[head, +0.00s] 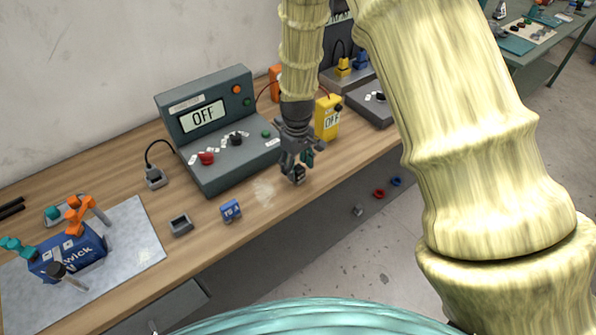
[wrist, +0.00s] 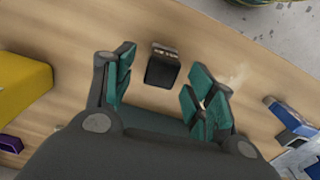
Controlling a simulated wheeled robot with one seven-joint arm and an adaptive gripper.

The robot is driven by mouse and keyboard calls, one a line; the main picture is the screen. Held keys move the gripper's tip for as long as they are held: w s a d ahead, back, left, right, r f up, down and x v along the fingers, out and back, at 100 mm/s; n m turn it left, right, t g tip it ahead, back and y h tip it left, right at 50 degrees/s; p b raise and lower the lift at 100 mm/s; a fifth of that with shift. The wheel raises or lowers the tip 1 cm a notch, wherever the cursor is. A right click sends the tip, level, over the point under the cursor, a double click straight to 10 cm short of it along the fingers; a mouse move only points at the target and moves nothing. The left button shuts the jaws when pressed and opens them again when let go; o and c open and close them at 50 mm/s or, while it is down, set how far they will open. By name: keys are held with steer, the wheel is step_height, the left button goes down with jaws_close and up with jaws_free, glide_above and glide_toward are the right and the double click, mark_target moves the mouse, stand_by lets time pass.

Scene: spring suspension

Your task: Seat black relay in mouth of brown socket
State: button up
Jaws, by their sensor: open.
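The black relay (head: 299,175) sits on the wooden workbench near its front edge, under my gripper (head: 297,163). In the wrist view the relay (wrist: 161,69) is a dark block with small light metal pins along its upper end. My gripper (wrist: 163,88) is open and empty, its teal pads on either side of the relay in the picture, with visible gaps; I cannot tell the height between them. I cannot make out a clearly brown socket. A small grey-rimmed open holder (head: 181,226) and a cabled grey block (head: 156,179) stand further left.
A grey tester (head: 222,128) reading OFF stands behind and left of my gripper; a yellow meter (head: 328,117) stands close behind. A small blue block (head: 231,210) lies left. A blue box (head: 68,254) with tools sits on a grey mat (head: 140,232).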

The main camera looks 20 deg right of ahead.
steer(key=shift+f, duration=1.15)
steer(key=shift+c, duration=0.2)
steer(key=c, duration=1.1)
steer(key=shift+o, duration=0.2)
steer(key=shift+r, duration=0.15)
